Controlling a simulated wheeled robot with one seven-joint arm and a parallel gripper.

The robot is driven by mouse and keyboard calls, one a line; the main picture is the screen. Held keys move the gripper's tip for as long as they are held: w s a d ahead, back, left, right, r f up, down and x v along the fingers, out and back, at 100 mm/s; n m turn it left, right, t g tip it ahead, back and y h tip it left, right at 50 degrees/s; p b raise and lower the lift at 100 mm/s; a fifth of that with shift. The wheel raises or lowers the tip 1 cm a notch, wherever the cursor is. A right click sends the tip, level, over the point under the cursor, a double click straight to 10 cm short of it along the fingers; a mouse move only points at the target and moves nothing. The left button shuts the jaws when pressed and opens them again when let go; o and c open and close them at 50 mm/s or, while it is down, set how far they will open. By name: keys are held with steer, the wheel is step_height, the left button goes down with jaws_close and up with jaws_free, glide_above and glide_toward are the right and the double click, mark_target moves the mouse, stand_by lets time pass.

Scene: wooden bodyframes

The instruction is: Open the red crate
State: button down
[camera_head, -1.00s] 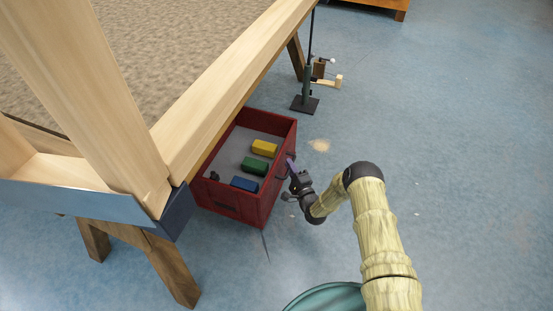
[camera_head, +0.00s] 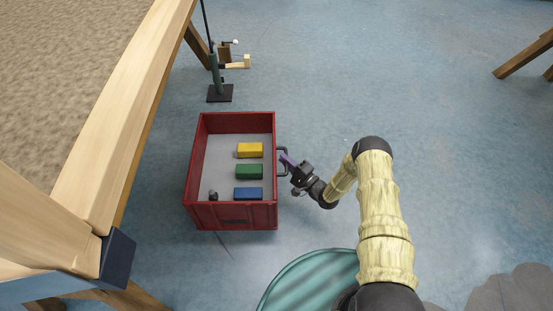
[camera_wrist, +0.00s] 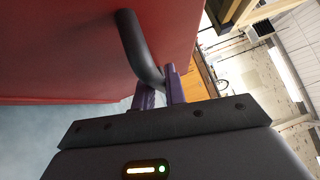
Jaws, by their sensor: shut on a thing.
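The red crate (camera_head: 230,218) stands on the floor, open at the top, to the right of the wooden frame. Inside lie a yellow block (camera_head: 250,150), a green block (camera_head: 249,172), a blue block (camera_head: 248,194) and a small dark object (camera_head: 213,195). A dark handle (camera_head: 283,150) is on its right side. My gripper (camera_head: 287,161) is at this handle with its purple fingers. In the wrist view, the fingers (camera_wrist: 158,92) are shut around the dark bar of the handle (camera_wrist: 140,50), with the crate's red wall (camera_wrist: 60,55) behind it.
A wooden frame with a sandy top (camera_head: 60,90) stands at the left, with a dark corner piece (camera_head: 117,258). A dark stand (camera_head: 220,93) is on the floor behind the crate. Wooden legs (camera_head: 525,58) show at the far right.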

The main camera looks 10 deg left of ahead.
steer(key=shift+w+d, duration=0.2)
steer(key=shift+d, duration=0.8)
steer(key=shift+w+d, duration=0.15)
steer(key=shift+d, duration=0.8)
steer(key=c, duration=1.5)
jaws_free()
steer(key=shift+o, duration=0.2)
steer(key=p+v, duration=0.5)
steer(key=v, duration=1.2)
steer(key=shift+f+p, duration=0.2)
steer(key=shift+p, duration=0.1)
steer(key=shift+d, duration=0.1)
